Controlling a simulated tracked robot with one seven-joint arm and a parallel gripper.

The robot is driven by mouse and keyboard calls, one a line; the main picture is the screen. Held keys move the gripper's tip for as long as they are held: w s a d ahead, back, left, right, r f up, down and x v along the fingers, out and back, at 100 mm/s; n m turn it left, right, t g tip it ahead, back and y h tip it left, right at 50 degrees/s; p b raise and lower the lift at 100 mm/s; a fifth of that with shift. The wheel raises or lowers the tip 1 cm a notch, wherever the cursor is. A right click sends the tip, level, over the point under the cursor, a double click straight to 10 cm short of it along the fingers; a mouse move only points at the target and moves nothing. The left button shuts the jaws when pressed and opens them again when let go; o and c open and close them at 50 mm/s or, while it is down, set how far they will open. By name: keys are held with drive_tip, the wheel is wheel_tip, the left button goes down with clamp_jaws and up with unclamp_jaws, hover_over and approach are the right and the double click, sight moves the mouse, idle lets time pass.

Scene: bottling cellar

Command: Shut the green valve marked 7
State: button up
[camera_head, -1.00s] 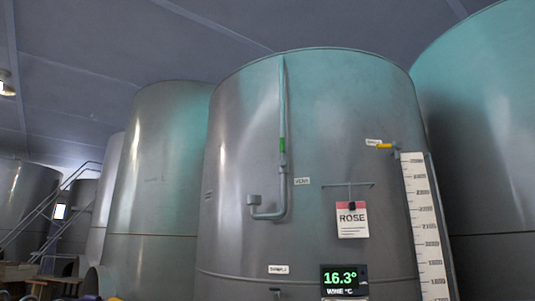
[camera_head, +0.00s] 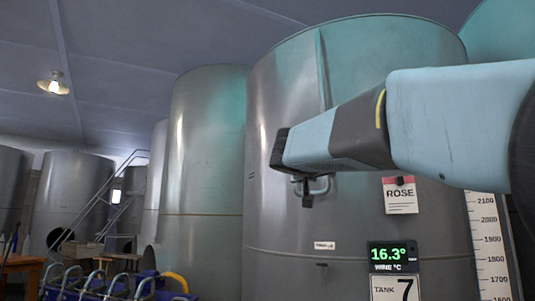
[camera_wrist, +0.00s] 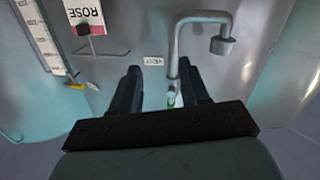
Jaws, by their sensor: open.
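The green valve (camera_wrist: 171,98) shows as a small green piece on a grey pipe (camera_wrist: 176,48) in the wrist view, which is upside down. It appears between my gripper's fingers, nearer the right one. My gripper (camera_wrist: 160,66) is open, with two dark fingers pointing at the tank wall; I cannot tell whether either touches the pipe. In the head view my arm crosses in front of the tank (camera_head: 285,215) and hides the valve. Only the pipe's upper part (camera_head: 322,65) shows above the arm. A sign reading TANK 7 (camera_head: 397,289) is on this tank.
A ROSE card (camera_head: 399,196) and a 16.3° display (camera_head: 388,255) are on the tank's front. A level scale (camera_head: 492,245) stands at right. A pipe end (camera_wrist: 222,45) juts out near the fingers. Blue equipment with hoops (camera_head: 105,284) stands lower left.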

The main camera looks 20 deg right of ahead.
drive_tip(key=w+r+m+t+h, duration=0.2)
drive_tip(key=w+r+t+h, duration=0.15)
drive_tip(key=r, duration=1.25)
drive_tip(key=x, duration=1.3)
drive_tip(key=shift+w+d, duration=0.2)
drive_tip(key=shift+w, duration=0.2)
drive_tip(key=shift+c, duration=0.3)
clamp_jaws()
